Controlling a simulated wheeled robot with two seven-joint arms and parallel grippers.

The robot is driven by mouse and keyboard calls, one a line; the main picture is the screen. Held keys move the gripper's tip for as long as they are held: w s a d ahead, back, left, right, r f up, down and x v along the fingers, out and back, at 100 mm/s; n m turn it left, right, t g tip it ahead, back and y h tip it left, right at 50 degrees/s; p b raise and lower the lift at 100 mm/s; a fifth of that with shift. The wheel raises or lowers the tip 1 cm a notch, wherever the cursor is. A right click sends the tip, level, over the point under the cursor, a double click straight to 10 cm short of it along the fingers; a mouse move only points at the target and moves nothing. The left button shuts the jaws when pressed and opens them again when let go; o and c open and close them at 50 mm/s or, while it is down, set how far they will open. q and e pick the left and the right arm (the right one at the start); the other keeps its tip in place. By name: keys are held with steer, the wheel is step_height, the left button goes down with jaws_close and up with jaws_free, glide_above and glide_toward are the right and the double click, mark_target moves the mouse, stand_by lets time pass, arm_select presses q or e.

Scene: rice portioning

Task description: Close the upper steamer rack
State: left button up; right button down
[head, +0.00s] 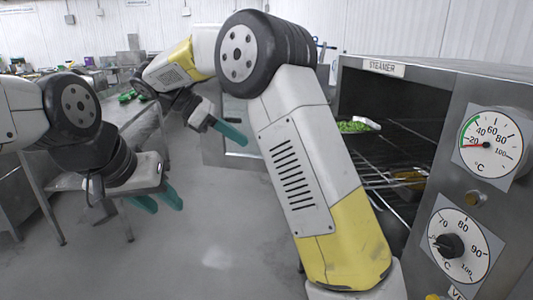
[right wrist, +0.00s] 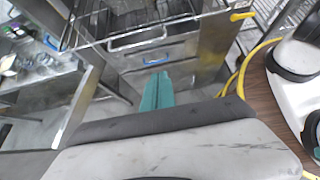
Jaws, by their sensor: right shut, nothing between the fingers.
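The steamer (head: 430,68) stands at the right in the head view, its front open. Inside, the upper rack (head: 405,135) shows as dark wires beside a tray of green food (head: 358,127). A lower wire rack (head: 385,182) bears yellowish food. My right arm hides the left part of the opening, so I cannot tell how far the upper rack is out. My right gripper (head: 240,138) is shut and empty, left of the steamer and apart from it; its teal fingers also show in the right wrist view (right wrist: 157,92). My left gripper (head: 160,203) is open and empty, farther left.
Dials (head: 490,143) and knobs sit on the steamer's right panel. Metal tables (head: 30,190) line the left side. In the right wrist view, a metal cabinet (right wrist: 190,78) with blue handles and a yellow hose (right wrist: 245,70) are near. The middle floor (head: 220,225) is clear.

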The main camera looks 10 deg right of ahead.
mark_target(382, 148)
steer(key=d+f, duration=0.5)
steer(key=d, duration=0.6)
steer(key=shift+w, duration=0.2)
steer(key=d, duration=2)
steer(key=w+d, duration=0.1)
steer(key=d, duration=0.9)
steer(key=shift+d+r, duration=0.1)
steer(key=shift+d, duration=0.3)
